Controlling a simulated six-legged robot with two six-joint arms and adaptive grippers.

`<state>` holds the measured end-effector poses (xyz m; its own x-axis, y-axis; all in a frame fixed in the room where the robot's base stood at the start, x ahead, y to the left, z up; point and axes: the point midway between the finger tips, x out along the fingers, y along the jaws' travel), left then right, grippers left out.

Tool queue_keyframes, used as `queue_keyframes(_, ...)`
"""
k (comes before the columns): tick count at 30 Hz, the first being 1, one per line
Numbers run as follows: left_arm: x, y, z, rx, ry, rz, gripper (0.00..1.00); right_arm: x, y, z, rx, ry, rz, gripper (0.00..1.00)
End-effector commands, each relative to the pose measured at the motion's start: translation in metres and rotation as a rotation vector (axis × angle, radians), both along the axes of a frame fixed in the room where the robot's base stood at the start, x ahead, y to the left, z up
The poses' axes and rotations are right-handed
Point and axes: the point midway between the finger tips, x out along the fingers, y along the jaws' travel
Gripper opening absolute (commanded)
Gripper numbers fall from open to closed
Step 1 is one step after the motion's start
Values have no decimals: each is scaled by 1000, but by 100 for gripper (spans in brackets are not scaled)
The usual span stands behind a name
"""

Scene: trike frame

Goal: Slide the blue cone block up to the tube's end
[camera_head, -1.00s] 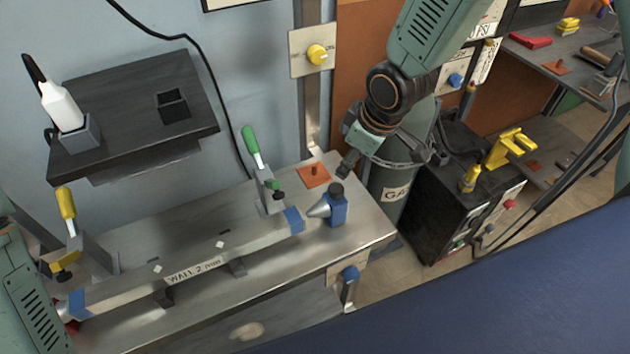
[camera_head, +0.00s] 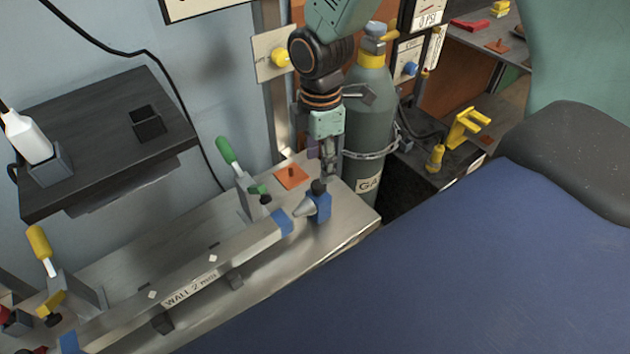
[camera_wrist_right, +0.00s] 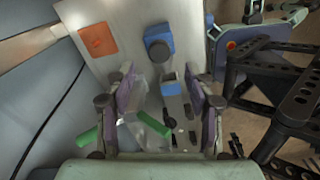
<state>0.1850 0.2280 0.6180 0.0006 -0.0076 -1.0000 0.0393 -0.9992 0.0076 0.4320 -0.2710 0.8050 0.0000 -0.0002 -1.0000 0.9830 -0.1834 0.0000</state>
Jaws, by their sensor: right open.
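The blue cone block (camera_head: 318,207) sits on the metal bench near its right end, with a black knob on top and a grey cone pointing left. The cone's tip is close to the blue-banded end of the square tube (camera_head: 212,264); whether they touch is unclear. My right gripper (camera_head: 330,170) points down just above and behind the knob, open and empty. In the right wrist view my open fingers (camera_wrist_right: 162,92) frame the tube's end (camera_wrist_right: 172,88), and the blue cone block (camera_wrist_right: 158,42) shows beyond the fingertips. My left gripper is not in view.
A green-handled clamp (camera_head: 238,178) stands by the tube's right end, and a yellow-handled clamp (camera_head: 50,265) by its left. An orange plate (camera_head: 291,177) lies behind the block. A gas cylinder (camera_head: 368,130) stands close behind my right gripper.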

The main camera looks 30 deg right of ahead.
Motion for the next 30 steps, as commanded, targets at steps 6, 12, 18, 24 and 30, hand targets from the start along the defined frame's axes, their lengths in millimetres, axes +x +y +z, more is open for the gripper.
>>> queue_keyframes(6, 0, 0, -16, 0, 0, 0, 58, 0, 1, -40, 0, 3, 0, 54)
queue_keyframes(12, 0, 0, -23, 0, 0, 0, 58, 1, 4, -61, -1, 2, 1, 54)
queue_keyframes(18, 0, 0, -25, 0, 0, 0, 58, 2, 5, -66, 0, -1, 2, 54)
queue_keyframes(24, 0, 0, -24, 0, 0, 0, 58, 2, 5, -66, 0, -1, 2, 52)
queue_keyframes(30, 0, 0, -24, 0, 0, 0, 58, 2, 5, -66, 0, -1, 1, 35)
